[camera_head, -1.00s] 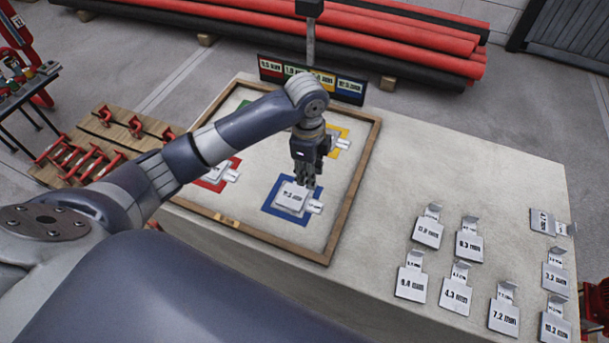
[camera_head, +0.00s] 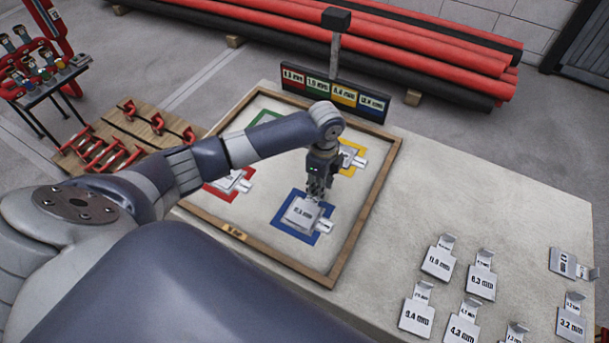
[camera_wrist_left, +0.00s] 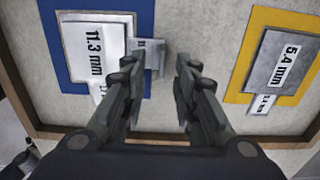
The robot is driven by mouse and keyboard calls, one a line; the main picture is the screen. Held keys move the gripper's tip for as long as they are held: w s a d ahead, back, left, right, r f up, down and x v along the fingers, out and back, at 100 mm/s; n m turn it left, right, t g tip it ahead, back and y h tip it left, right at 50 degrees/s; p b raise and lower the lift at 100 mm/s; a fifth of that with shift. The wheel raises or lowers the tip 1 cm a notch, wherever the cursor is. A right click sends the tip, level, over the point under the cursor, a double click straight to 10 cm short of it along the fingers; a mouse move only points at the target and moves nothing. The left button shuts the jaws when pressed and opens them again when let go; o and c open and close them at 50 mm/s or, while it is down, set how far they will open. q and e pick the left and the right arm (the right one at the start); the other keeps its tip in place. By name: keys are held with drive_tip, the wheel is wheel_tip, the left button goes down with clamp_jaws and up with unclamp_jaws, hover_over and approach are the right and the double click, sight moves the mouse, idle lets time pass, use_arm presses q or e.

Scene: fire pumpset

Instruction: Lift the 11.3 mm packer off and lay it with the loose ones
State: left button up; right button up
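The 11.3 mm packer (camera_wrist_left: 95,48) is a pale plate with a black label, lying on the blue-bordered square (camera_head: 281,226). In the head view this plate (camera_head: 301,214) has a label too small to read. Its bent tab (camera_wrist_left: 151,54) points toward my left gripper. Another tab (camera_wrist_left: 99,92) sticks out beneath the plate, seemingly from a packer under it. My left gripper (camera_wrist_left: 157,62) is open and empty, its fingertips on either side of the 11.3 mm tab's end; contact cannot be told. Several loose packers (camera_head: 438,262) lie on the table's right part. My right gripper is not in view.
A wooden frame (camera_head: 362,229) surrounds the coloured squares. A 5.4 mm packer (camera_wrist_left: 278,60) sits on the yellow square (camera_wrist_left: 240,88), beside my gripper. A sign board (camera_head: 333,92) stands at the back. Bare table (camera_head: 430,190) lies between frame and loose packers.

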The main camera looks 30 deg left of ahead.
use_arm(q)
drive_tip(key=shift+f, duration=0.95)
drive_tip(key=shift+c, duration=0.4)
clamp_jaws()
drive_tip(key=shift+w+r, duration=0.1)
drive_tip(key=shift+r, duration=0.55)
drive_tip(key=shift+s+r+b, duration=0.25)
drive_tip(key=shift+r+b, duration=0.05)
drive_tip(key=shift+r, duration=0.8)
drive_tip(key=s, duration=0.5)
drive_tip(key=s+d+r, duration=0.1)
drive_tip(key=s, duration=0.4)
drive_tip(key=s+b, duration=0.1)
drive_tip(key=s, duration=0.4)
drive_tip(key=shift+s+d+r, duration=0.15)
drive_tip(key=shift+s+r, duration=0.1)
drive_tip(key=shift+s, duration=0.05)
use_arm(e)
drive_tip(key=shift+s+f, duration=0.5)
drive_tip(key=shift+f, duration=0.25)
